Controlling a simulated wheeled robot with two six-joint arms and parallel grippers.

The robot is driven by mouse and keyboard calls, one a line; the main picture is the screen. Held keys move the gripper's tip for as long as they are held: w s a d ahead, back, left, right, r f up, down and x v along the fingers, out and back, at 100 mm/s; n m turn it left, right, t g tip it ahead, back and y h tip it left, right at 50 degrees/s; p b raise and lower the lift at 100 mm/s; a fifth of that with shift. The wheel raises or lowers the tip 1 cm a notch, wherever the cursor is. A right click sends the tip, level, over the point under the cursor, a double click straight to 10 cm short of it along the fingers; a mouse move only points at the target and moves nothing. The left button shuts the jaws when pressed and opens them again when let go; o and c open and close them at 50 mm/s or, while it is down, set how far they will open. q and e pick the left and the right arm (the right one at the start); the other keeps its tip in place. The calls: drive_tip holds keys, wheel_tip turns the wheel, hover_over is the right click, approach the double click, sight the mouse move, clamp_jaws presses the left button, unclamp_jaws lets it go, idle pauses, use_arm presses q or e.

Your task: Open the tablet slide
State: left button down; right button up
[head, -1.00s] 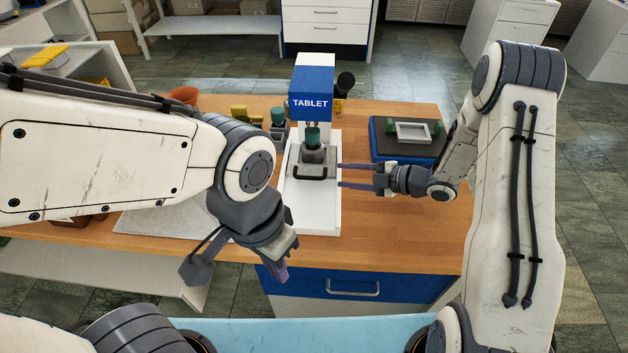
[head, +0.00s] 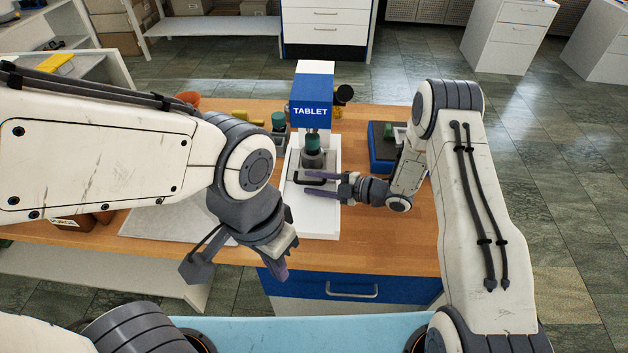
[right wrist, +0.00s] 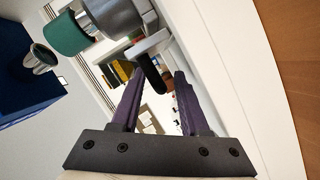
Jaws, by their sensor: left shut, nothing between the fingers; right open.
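The tablet press (head: 311,95), white with a blue "TABLET" face, stands on the wooden table. Its grey slide (head: 322,164) lies on the white base, with a green-topped cylinder (head: 313,142) and a black handle (head: 309,179) at the front. My right gripper (head: 306,184) is open at the handle, its purple fingers pointing left. In the right wrist view the black handle (right wrist: 150,72) shows beyond and between the open fingertips; I cannot tell if they touch it. My left gripper (head: 281,272) is shut and empty, hanging in front of the table edge.
A blue and dark press block (head: 381,150) stands right of the tablet press, partly hidden by my right arm. Another green-topped item (head: 278,121) stands at its left. A light mat (head: 165,224) lies left. The table front has a blue drawer (head: 320,286).

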clamp_jaws()
drive_tip(key=shift+f, duration=0.1)
idle(1.4)
